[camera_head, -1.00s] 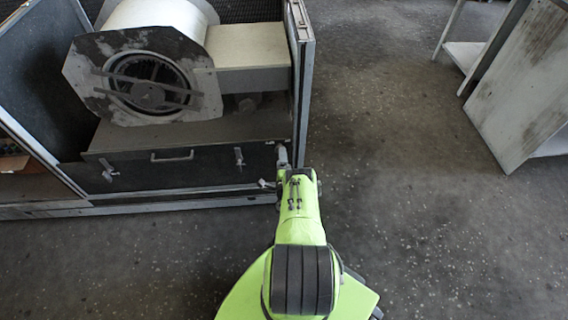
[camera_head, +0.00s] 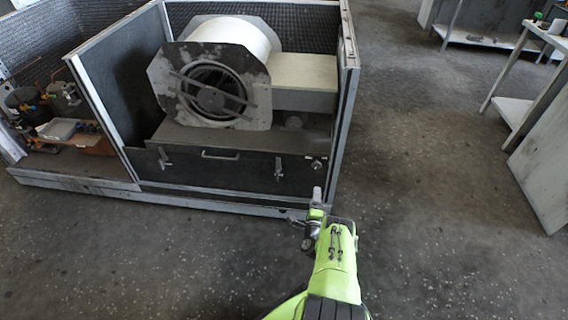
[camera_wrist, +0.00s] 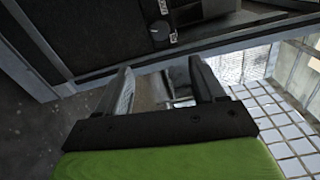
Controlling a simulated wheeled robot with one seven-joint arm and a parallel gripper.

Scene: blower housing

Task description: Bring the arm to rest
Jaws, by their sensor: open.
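My gripper (camera_head: 312,222) is at the end of my green arm, low in front of the right corner of the blower housing (camera_head: 230,162). In the wrist view my gripper (camera_wrist: 165,88) is open, with two dark fingers apart and nothing between them. The housing's front panel has a handle (camera_head: 220,155) and latches, one at the left (camera_head: 164,158) and others at the right. A dark knob (camera_wrist: 160,30) shows ahead of the fingers in the wrist view. From the head view I cannot tell the exact gap between fingers and housing.
The blower drum (camera_head: 212,92) sits inside the housing behind the panel. A left bay holds a tray (camera_head: 62,129) and machine parts. A bench (camera_head: 515,108) stands at the right. The floor (camera_head: 430,190) between bench and housing is clear.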

